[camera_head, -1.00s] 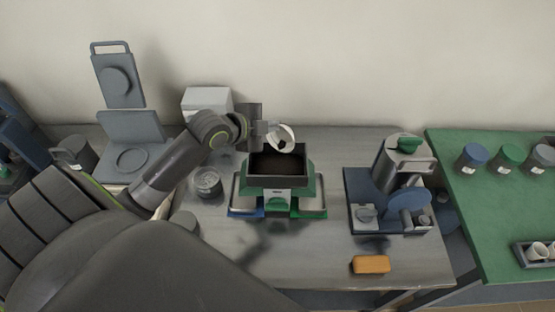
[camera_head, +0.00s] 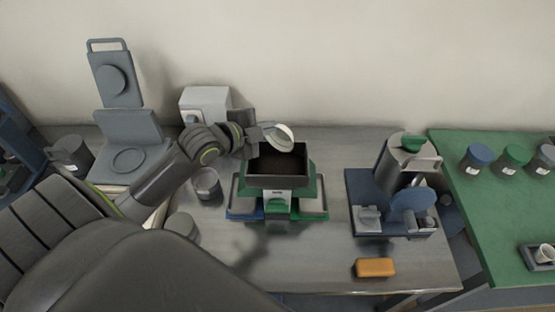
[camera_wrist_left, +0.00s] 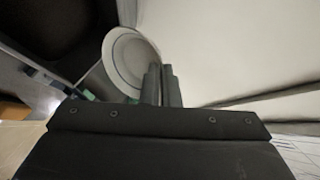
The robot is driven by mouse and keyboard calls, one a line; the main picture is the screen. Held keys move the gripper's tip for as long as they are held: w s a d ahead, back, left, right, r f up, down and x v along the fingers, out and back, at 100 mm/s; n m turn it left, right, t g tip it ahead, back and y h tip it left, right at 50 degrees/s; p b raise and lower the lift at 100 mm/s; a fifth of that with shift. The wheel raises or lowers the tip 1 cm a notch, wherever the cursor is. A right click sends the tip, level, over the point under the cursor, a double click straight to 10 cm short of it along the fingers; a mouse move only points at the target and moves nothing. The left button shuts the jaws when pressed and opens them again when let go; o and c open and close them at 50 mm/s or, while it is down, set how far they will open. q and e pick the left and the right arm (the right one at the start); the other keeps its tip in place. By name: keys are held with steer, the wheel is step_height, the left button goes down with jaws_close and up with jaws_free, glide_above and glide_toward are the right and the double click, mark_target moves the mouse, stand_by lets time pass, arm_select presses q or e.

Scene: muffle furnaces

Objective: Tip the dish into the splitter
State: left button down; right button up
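The dish (camera_head: 282,136) is a shallow pale round dish, held strongly tilted above the back rim of the splitter's hopper. The splitter (camera_head: 300,181) is a green box with a wide dark hopper on top and a tray low on each side, marked blue at left and green at right. The hopper's inside looks dark brown. My left gripper (camera_head: 265,137) is shut on the dish's rim from the left. The left wrist view shows the dish (camera_wrist_left: 124,62) beside the closed fingers (camera_wrist_left: 162,85). I cannot tell whether anything is in the dish. My right gripper is not in view.
A glass-like beaker (camera_head: 206,184) stands left of the splitter, and a white box (camera_head: 204,104) behind it. A blue-based machine (camera_head: 396,205) stands to the right, with an orange block (camera_head: 375,267) in front. A balance-like grey device (camera_head: 128,140) is at left.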

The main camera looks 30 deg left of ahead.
arm_select(q)
steer(key=shift+s, duration=0.1)
stand_by(0.4)
steer(key=shift+s+t+b, duration=0.15)
steer(key=shift+t+b, duration=0.15)
steer(key=shift+b, duration=0.2)
steer(key=shift+d, duration=0.1)
steer(key=shift+a, duration=0.75)
steer(key=shift+d, duration=0.15)
